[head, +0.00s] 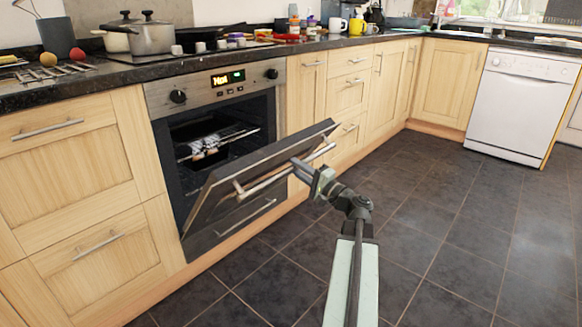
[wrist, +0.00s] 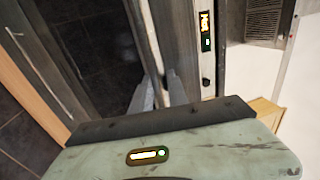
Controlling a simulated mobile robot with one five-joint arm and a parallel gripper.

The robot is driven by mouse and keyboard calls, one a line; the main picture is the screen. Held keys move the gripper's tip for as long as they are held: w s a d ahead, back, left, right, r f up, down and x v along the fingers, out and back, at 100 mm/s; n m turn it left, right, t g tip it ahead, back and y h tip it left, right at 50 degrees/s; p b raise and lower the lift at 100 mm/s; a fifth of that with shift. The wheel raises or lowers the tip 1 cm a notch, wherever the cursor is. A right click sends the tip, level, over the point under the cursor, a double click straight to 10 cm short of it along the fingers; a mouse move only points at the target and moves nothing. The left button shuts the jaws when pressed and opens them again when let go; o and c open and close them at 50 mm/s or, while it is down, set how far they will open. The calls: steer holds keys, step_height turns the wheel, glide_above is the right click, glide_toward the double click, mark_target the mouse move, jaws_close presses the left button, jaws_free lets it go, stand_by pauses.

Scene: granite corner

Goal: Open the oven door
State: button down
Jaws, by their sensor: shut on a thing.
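The oven (head: 215,110) is built into the wooden cabinets, with its lit display above the opening. Its door (head: 225,195) is partly open, tilted outward and down from its bottom edge, and the rack inside shows. My gripper (head: 303,169) is at the right part of the door's handle bar (head: 262,187) and is shut on it. In the wrist view, my gripper (wrist: 160,92) has its two fingers at the handle bar (wrist: 142,35). The contact between the fingertips and the bar is partly hidden.
Drawers (head: 80,180) stand left of the oven and cabinets (head: 350,90) to its right. Pots (head: 145,36) and small items crowd the dark counter above. The tiled floor (head: 430,220) is clear towards the white dishwasher (head: 520,105).

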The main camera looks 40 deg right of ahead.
steer(key=shift+w+a+f, duration=0.1)
steer(key=shift+a+f, duration=0.1)
steer(key=shift+a, duration=0.3)
steer(key=c, duration=1.3)
jaws_free()
steer(key=shift+d, duration=0.1)
steer(key=b+v, duration=0.1)
steer(key=v, duration=0.6)
steer(key=shift+s, duration=0.4)
